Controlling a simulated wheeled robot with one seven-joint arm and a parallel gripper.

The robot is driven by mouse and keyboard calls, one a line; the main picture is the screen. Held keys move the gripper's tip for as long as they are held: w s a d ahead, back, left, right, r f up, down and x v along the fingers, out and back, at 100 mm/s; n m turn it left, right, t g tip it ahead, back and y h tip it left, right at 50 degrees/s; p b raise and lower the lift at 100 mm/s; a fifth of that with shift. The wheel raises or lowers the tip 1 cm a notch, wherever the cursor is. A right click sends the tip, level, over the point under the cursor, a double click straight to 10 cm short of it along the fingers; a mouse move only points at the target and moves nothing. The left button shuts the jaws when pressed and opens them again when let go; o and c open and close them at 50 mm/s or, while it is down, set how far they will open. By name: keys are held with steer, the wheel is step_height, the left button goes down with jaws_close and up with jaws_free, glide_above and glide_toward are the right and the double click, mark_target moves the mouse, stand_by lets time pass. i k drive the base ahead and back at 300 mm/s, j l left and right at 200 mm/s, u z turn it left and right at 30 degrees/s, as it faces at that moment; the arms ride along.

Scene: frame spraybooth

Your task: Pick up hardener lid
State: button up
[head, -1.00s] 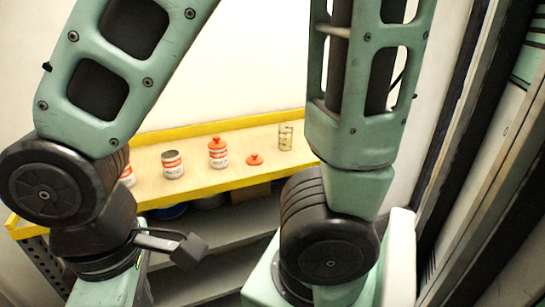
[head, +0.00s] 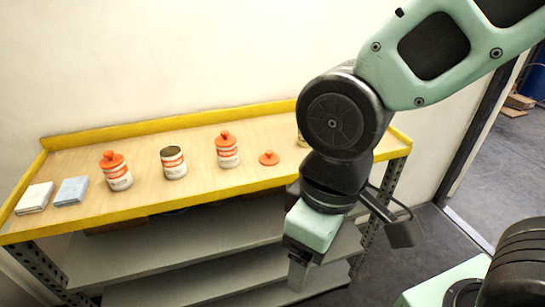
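A loose orange lid with a small knob (head: 269,159) lies flat on the yellow-edged bench top, right of the middle. I take it to be the hardener lid; no label on it can be read. An open can without a lid (head: 173,163) stands left of the middle. My gripper (head: 298,275) hangs pointing down in front of the bench, below the bench top and to the right of the lid, apart from it. Its fingers are small and seen edge-on, so their opening cannot be told.
A can with an orange lid (head: 227,151) stands just left of the loose lid, and another lidded can (head: 117,172) further left. A white pad (head: 35,198) and blue pad (head: 71,191) lie at the left end. A clear cup (head: 301,140) is mostly hidden behind my arm. Grey shelves (head: 170,265) lie below.

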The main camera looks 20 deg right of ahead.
mark_target(269, 158)
steer(key=i+u, duration=0.2)
steer(key=u, duration=0.15)
steer(key=i+l+u, duration=0.1)
steer(key=i+u, duration=0.25)
steer(key=i+l+u, duration=0.1)
steer(key=u, duration=0.25)
